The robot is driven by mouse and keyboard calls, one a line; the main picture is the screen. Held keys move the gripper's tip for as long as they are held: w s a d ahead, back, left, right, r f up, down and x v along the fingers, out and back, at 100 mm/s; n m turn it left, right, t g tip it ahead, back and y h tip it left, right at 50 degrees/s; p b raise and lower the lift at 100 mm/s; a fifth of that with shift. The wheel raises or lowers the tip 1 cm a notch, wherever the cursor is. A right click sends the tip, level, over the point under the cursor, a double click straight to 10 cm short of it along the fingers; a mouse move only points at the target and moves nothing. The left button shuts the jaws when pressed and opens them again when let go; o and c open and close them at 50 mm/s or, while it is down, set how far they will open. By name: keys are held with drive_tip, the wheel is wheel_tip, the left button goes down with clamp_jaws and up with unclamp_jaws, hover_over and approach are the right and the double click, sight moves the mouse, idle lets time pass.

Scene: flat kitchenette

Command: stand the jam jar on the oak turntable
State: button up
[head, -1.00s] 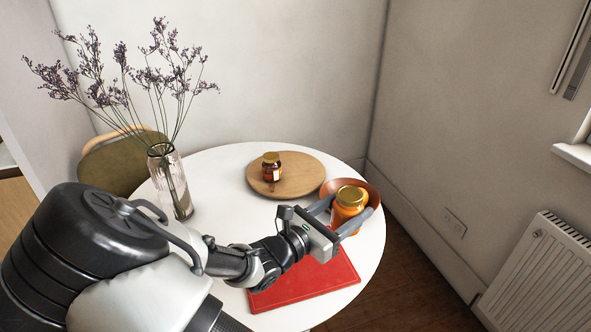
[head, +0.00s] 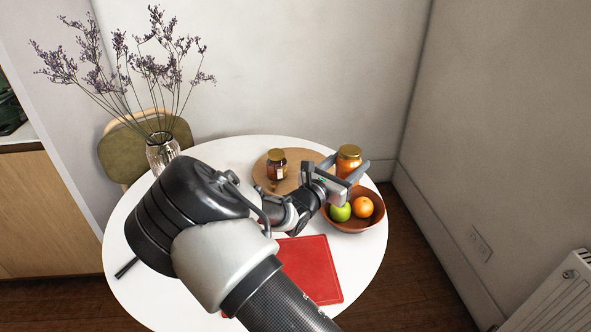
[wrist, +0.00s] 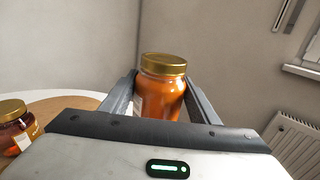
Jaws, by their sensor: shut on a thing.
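The jam jar (head: 348,163), orange with a gold lid, is upright between the fingers of my gripper (head: 347,169), which is shut on it. The jar also shows in the wrist view (wrist: 160,95), its lower end hidden by the gripper body. The oak turntable (head: 264,173) lies on the white table, left of the held jar in the head view; its edge shows in the wrist view (wrist: 62,102). A second, darker jar (head: 277,166) with a gold lid stands on the turntable, and in the wrist view (wrist: 17,127) at the left.
A brown bowl (head: 346,226) with a green apple (head: 340,212) and an orange (head: 363,207) stands near my gripper at the table's right. A red mat (head: 312,270) lies in front. A glass vase (head: 160,152) with dried flowers stands at the left. Walls close off the back and right.

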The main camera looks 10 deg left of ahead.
drive_tip(key=w+a+f+n+t+y, duration=0.15)
drive_tip(key=w+a+n+y, duration=0.35)
drive_tip(key=w+a, duration=0.75)
drive_tip(key=shift+w+d+f+t+y+b, duration=0.15)
drive_tip(key=shift+w+f+y+b, duration=0.2)
drive_tip(key=shift+f, duration=1.2)
drive_tip(key=shift+w+f+t+y+b, duration=0.15)
drive_tip(key=shift+w+f+y+b, duration=0.15)
drive_tip(key=shift+f, duration=1.3)
drive_tip(key=shift+w+d+f+t+y+b, duration=0.15)
drive_tip(key=shift+w+f+y+b, duration=0.15)
drive_tip(key=shift+f, duration=1.25)
drive_tip(key=shift+a, duration=0.1)
drive_tip(key=shift+f, duration=0.15)
drive_tip(key=o, duration=1.6)
drive_tip(key=shift+f, duration=0.15)
drive_tip(key=shift+o, duration=0.2)
